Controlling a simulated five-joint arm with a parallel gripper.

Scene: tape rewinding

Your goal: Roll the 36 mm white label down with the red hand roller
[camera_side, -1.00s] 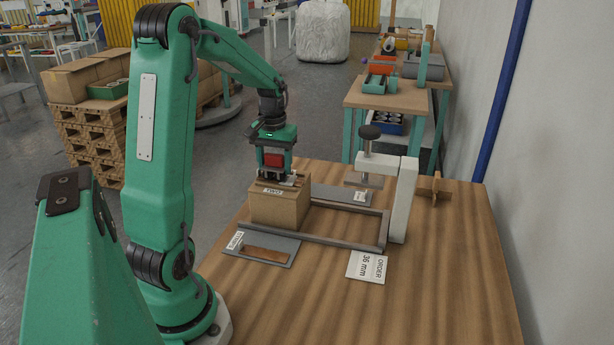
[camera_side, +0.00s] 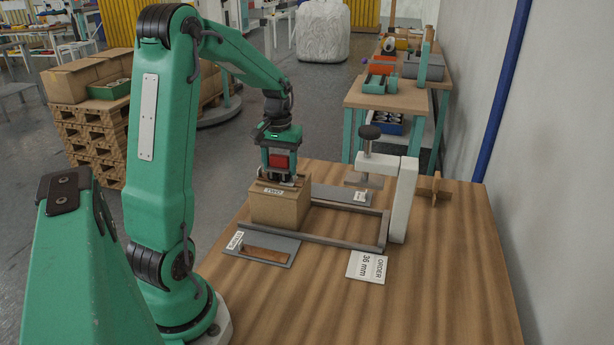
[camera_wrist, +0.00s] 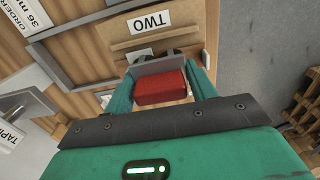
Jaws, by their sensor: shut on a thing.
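My gripper (camera_side: 282,180) is shut on the red hand roller (camera_side: 279,161), above the top of a cardboard box (camera_side: 280,210). In the wrist view the roller's red body (camera_wrist: 160,87) sits between the two green fingers, with a grey plate and dark round parts beyond it. I cannot tell whether the roller touches the box top.
Grey rails (camera_side: 340,240) run right from the box to a white clamp post (camera_side: 403,200) with a black knob. A grey tray (camera_side: 290,254) lies in front. A card reading ORDER 36 mm (camera_side: 367,266) lies front right.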

